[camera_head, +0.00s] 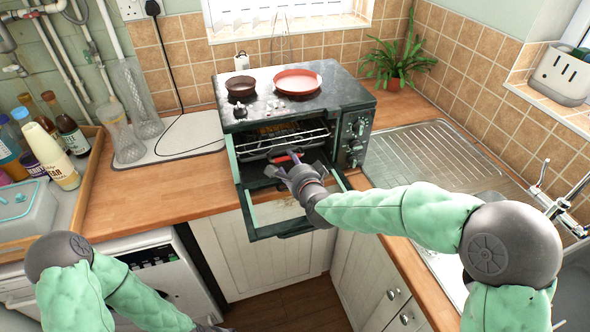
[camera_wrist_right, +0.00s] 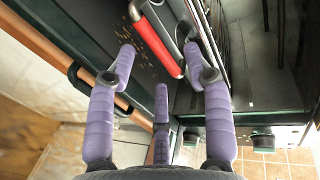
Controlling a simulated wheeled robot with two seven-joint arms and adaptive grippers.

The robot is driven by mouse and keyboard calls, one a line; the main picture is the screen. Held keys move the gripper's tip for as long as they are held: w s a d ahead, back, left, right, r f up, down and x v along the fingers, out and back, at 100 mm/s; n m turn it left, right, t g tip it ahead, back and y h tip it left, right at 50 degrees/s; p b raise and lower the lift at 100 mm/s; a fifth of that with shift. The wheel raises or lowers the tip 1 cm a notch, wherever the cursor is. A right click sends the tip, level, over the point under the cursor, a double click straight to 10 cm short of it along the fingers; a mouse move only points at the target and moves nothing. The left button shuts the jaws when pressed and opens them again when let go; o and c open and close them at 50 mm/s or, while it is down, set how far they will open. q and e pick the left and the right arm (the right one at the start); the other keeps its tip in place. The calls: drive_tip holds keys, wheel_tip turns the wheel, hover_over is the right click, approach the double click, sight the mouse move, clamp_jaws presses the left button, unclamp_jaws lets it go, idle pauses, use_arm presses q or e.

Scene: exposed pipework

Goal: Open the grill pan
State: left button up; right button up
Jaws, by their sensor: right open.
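The mini oven (camera_head: 345,98) stands on the counter with its glass door (camera_head: 290,215) folded down at the front. Inside is a wire rack (camera_head: 285,138). The grill pan's red handle (camera_head: 288,157) shows at the oven mouth; the pan itself is mostly hidden. In the right wrist view the red handle (camera_wrist_right: 158,46) lies just beyond and between the finger tips. My right gripper (camera_head: 286,172) is open at the oven mouth, above the lowered door. Its purple fingers (camera_wrist_right: 160,75) are spread, with nothing clasped. Of my left gripper only a dark bit (camera_head: 212,327) shows at the bottom edge.
The sink (camera_head: 435,155) is at right, a bottle tray (camera_head: 75,205) at left. Wooden counter (camera_head: 165,192) is clear left of the oven.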

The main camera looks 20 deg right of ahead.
sight(288, 158)
drive_tip(key=shift+w+f, duration=0.2)
drive_tip(key=shift+w, duration=0.25)
drive_tip(key=shift+b+x, duration=0.8)
drive_tip(key=shift+x, duration=0.55)
drive_tip(key=shift+w+f, duration=0.15)
drive_tip(key=shift+w, duration=0.4)
drive_tip(key=c, duration=1)
drive_tip(key=shift+o, duration=0.2)
